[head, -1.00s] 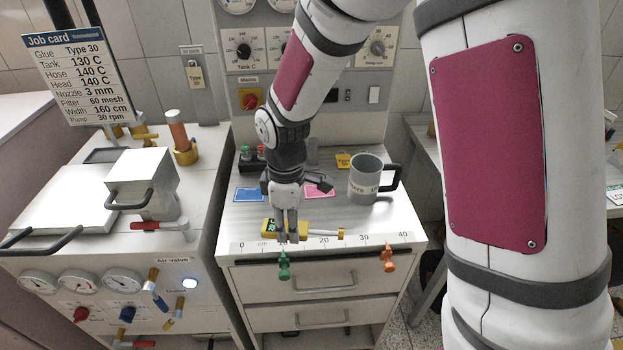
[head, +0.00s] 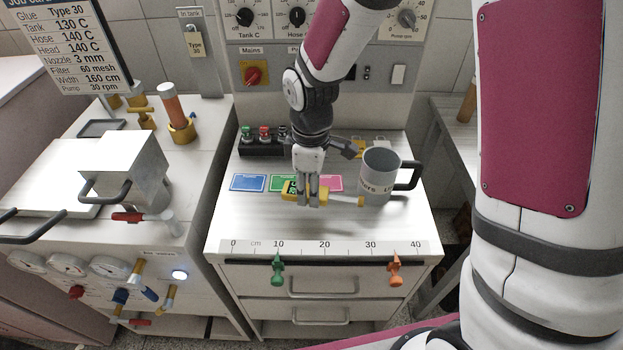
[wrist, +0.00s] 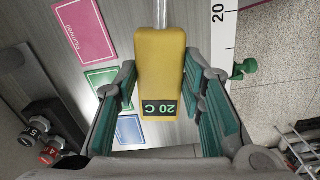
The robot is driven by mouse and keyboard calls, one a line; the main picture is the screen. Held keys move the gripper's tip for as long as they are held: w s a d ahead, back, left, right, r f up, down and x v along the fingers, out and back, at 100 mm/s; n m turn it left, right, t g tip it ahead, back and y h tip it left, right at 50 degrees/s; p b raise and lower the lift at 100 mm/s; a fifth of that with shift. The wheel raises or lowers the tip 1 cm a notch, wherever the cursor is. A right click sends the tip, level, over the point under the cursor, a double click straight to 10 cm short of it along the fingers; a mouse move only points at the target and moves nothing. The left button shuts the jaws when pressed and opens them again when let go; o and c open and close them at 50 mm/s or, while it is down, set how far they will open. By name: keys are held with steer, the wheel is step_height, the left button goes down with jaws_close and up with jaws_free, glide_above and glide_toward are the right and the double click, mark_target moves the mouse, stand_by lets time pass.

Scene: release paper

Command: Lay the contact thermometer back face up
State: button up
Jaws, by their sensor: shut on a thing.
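The contact thermometer (head: 289,196) has a yellow body, a dark display and a thin metal probe with a pale yellowish end pointing right in the head view. My gripper (head: 308,200) points down over the cabinet top and is shut across the yellow body. In the wrist view the thermometer (wrist: 160,62) lies between the green-padded fingers of my gripper (wrist: 161,75). Its display, reading 20 C, faces the wrist camera. The gap between thermometer and cabinet top cannot be judged exactly.
Blue (head: 248,182), green (head: 281,182) and pink (head: 331,183) cards lie behind the thermometer. A grey mug (head: 377,180) stands close right of the probe. A ruler strip (head: 325,246) runs along the front edge. The top between is clear. A button box (head: 258,143) stands behind.

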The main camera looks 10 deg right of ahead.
steer(key=shift+f+b, duration=1.4)
steer(key=shift+f, duration=1.4)
steer(key=o, duration=1.4)
steer(key=shift+c, duration=0.2)
steer(key=shift+r, duration=0.1)
